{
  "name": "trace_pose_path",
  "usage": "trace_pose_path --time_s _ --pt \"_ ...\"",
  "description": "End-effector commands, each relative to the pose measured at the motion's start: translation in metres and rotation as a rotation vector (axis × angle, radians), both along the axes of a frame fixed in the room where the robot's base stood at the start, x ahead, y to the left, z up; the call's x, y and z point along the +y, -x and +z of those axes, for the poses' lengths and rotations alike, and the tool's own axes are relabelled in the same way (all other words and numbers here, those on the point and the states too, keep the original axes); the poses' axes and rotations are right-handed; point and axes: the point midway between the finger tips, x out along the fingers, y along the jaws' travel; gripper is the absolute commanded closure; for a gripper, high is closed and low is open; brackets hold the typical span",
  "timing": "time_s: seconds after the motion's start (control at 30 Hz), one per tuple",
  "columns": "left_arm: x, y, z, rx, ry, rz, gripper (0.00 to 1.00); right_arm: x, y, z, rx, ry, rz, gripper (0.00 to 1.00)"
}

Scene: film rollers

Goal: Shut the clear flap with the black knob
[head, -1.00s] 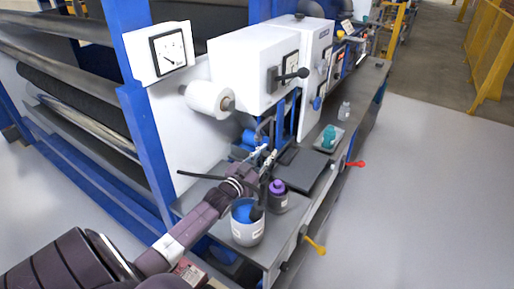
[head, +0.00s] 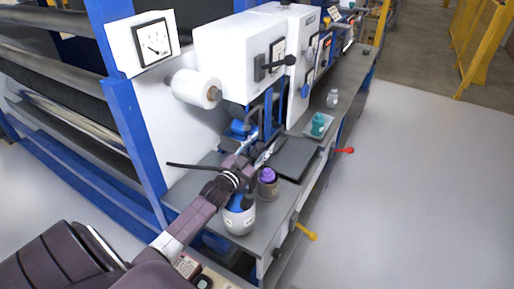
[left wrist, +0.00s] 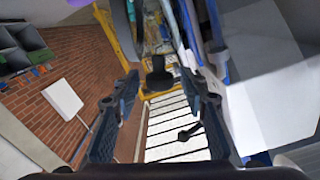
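A black knob handle (head: 272,66) sticks out from the front of the white box, beside a gauge. The clear flap itself is hard to make out, so I cannot tell how far open it stands. My left gripper (head: 264,153) is below that handle, over the bench, pointing up and away. In the left wrist view my left gripper (left wrist: 160,105) is spread open with nothing gripped. A black T-shaped piece (left wrist: 158,75) shows beyond its fingertips, and a small black handle (left wrist: 190,132) shows lower between the fingers. I cannot tell which belongs to the flap. My right gripper is not in view.
A white tub with blue contents (head: 239,218) and a purple-capped bottle (head: 268,184) stand close by my left arm. A white roll (head: 195,89) juts out at left. The right floor is clear.

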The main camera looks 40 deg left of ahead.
Motion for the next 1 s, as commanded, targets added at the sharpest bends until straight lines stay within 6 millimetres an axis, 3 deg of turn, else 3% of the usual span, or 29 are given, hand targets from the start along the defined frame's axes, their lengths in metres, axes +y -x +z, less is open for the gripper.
trace_pose_path --time_s 0.17,0.6,0.8,1.0 --pt "-0.003 0.018 -0.002 0.002 0.001 -0.001 0.6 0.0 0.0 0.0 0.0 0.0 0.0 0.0" --pt "-0.011 0.099 -0.002 0.004 0.001 0.0 0.6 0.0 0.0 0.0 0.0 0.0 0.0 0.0" --pt "-0.013 0.116 -0.001 0.002 0.001 0.0 0.6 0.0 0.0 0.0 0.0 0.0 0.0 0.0" --pt "-0.013 0.119 0.0 0.001 0.0 0.0 0.6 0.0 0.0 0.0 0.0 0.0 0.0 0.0"
